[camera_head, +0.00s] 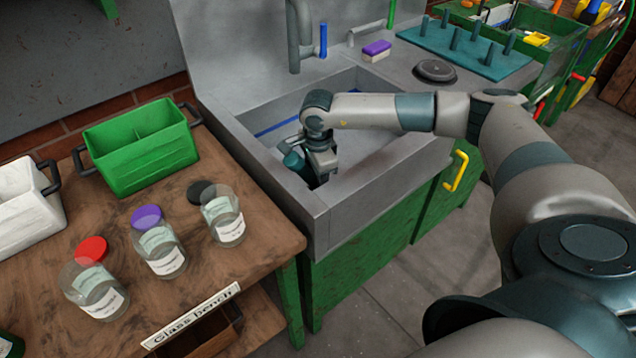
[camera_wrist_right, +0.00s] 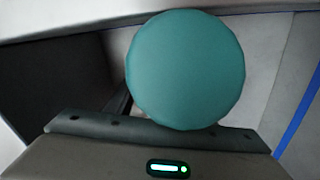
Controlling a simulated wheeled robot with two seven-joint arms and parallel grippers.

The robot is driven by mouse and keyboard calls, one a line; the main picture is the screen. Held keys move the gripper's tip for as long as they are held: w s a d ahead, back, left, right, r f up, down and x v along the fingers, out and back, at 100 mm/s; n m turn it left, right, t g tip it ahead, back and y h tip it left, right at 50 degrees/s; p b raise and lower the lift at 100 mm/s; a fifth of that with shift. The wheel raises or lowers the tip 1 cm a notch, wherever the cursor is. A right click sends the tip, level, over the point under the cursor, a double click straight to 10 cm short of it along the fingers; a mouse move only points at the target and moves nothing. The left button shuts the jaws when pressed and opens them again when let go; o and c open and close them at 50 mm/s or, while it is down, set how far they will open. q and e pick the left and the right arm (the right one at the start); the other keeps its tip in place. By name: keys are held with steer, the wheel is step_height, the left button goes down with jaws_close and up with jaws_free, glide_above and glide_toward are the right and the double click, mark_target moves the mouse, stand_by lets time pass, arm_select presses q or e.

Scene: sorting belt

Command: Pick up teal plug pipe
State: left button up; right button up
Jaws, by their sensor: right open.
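The teal plug pipe (camera_wrist_right: 185,70) shows its round teal end large in the right wrist view, close in front of the gripper body. In the head view a teal part, which looks like the same pipe (camera_head: 295,161), stands in the grey sink beside my right gripper (camera_head: 319,176). My right gripper is open and points down inside the sink near its front left corner. Its fingertips are mostly hidden, and I cannot tell whether they touch the pipe. My left gripper is in neither view.
The grey sink (camera_head: 318,212) has raised walls close around the gripper. A tap (camera_head: 293,38) stands behind. Left is a wooden bench (camera_head: 205,278) with a green caddy (camera_head: 143,160) and several glass jars (camera_head: 163,252). A teal peg board (camera_head: 480,62) lies at back right.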

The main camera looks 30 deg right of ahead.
steer(key=shift+c, duration=0.2)
stand_by(0.3)
jaws_close()
